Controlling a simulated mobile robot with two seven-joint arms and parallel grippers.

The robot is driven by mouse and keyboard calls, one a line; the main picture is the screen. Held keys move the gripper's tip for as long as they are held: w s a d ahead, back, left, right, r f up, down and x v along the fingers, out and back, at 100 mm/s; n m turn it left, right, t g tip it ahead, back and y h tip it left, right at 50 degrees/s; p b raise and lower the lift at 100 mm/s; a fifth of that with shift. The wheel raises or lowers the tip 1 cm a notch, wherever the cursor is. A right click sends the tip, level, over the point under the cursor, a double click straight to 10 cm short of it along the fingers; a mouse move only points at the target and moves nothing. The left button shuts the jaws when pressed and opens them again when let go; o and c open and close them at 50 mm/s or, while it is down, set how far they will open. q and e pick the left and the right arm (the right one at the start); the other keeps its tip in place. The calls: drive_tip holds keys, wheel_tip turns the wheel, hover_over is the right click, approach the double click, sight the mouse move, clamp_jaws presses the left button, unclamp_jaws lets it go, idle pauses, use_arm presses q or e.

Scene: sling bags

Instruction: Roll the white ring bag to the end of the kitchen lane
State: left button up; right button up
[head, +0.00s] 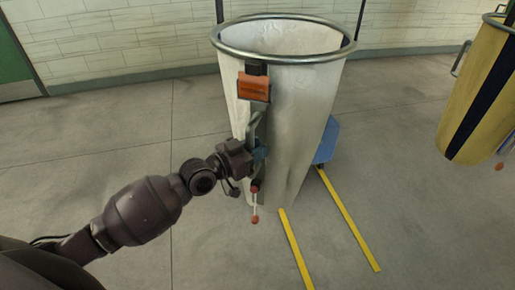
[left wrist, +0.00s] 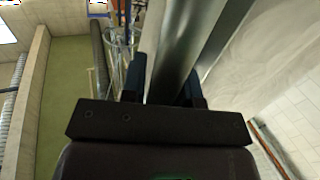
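The white ring bag (head: 300,110) stands upright in the middle of the head view, hanging from a round grey metal ring (head: 283,57). An orange tag (head: 254,87) sits on its near side below the ring. My left gripper (head: 257,148) is at the near side of the bag, on a grey upright post below the tag. In the left wrist view my left gripper (left wrist: 165,88) has its two fingers on either side of this grey metal post (left wrist: 180,45), appearing closed on it. The bag's foot is partly hidden. My right gripper is not in view.
Two yellow floor lines (head: 347,220) run from the bag's foot towards the lower right. A blue piece (head: 327,140) shows behind the bag at right. A yellow bag with a dark stripe (head: 480,95) stands at the right edge. A tiled wall (head: 130,35) is behind; grey floor is open around.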

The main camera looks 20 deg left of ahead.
use_arm(q)
drive_tip(key=o, duration=0.3)
drive_tip(key=b+v, duration=0.1)
drive_tip(key=v, duration=0.9)
drive_tip(key=shift+s+a, duration=0.2)
drive_tip(key=shift+s, duration=0.15)
idle(0.6)
